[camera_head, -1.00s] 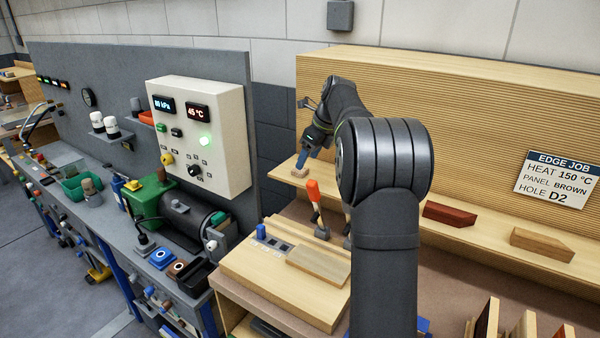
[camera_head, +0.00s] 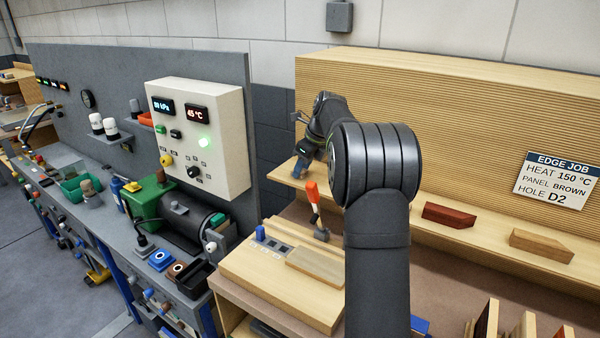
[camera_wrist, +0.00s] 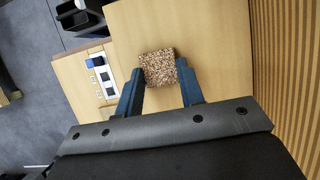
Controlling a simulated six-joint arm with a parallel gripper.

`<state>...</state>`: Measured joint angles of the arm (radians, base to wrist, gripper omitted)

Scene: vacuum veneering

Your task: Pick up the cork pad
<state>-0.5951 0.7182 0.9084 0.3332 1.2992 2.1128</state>
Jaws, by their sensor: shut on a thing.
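The cork pad (camera_wrist: 158,68) is a small speckled brown block, seen between the fingertips in the wrist view. My gripper (camera_wrist: 161,80) has its two blue fingers shut on it, one on each side. In the head view my gripper (camera_head: 301,170) is at the left end of the light wooden shelf (camera_head: 400,212), and the pad is mostly hidden there. I cannot tell whether the pad touches the surface below it.
A wooden board (camera_head: 260,290) with a blue peg (camera_head: 260,232) lies below the shelf. A red-handled tool (camera_head: 314,205) stands behind it. A dark red block (camera_head: 449,215) and a brown block (camera_head: 541,246) sit on the shelf's right. A ribbed wooden panel (camera_head: 460,120) rises behind.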

